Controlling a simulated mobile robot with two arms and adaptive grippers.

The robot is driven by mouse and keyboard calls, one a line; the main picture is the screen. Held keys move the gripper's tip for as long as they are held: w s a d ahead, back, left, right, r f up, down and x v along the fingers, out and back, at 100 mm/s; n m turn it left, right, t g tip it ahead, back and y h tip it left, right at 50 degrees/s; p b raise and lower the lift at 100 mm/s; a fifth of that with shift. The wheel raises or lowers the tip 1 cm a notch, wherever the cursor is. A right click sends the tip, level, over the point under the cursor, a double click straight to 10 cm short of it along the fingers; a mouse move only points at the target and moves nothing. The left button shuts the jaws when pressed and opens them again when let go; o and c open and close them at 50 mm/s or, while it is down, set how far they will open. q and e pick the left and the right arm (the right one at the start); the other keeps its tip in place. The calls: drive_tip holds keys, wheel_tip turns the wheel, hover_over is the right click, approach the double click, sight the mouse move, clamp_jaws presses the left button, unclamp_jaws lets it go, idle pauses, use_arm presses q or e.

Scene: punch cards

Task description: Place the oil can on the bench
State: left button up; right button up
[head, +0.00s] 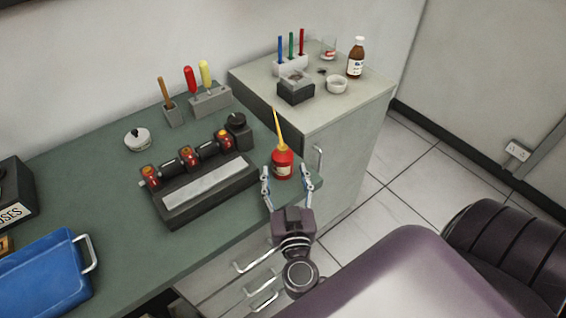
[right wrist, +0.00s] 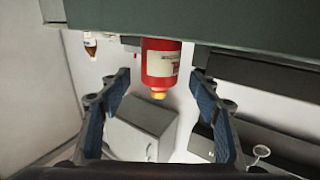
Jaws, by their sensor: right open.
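The oil can (head: 283,163) is red with a pale label and a long yellow spout. It stands upright on the near right end of the green bench (head: 105,180), close to the edge. My right gripper (head: 282,174) is open at the near side of the can, with one finger to each side of it. In the right wrist view, which shows the scene upside down, the oil can (right wrist: 161,62) appears between the open fingers (right wrist: 160,76), with its base against the bench (right wrist: 250,28). I see a gap on both sides of it. My left gripper is not in view.
A black device with red-orange parts (head: 200,178) lies left of the can. Behind stand a screwdriver holder (head: 211,101) and a white lidded pot (head: 137,139). A blue tray (head: 45,275) is at front left. A cabinet (head: 335,135) with small items stands at back right.

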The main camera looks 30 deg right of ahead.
drive_tip(key=v, duration=0.6)
drive_tip(key=shift+s+a+b, duration=0.15)
drive_tip(key=shift+s+b, duration=0.15)
drive_tip(key=shift+b, duration=0.1)
idle(1.8)
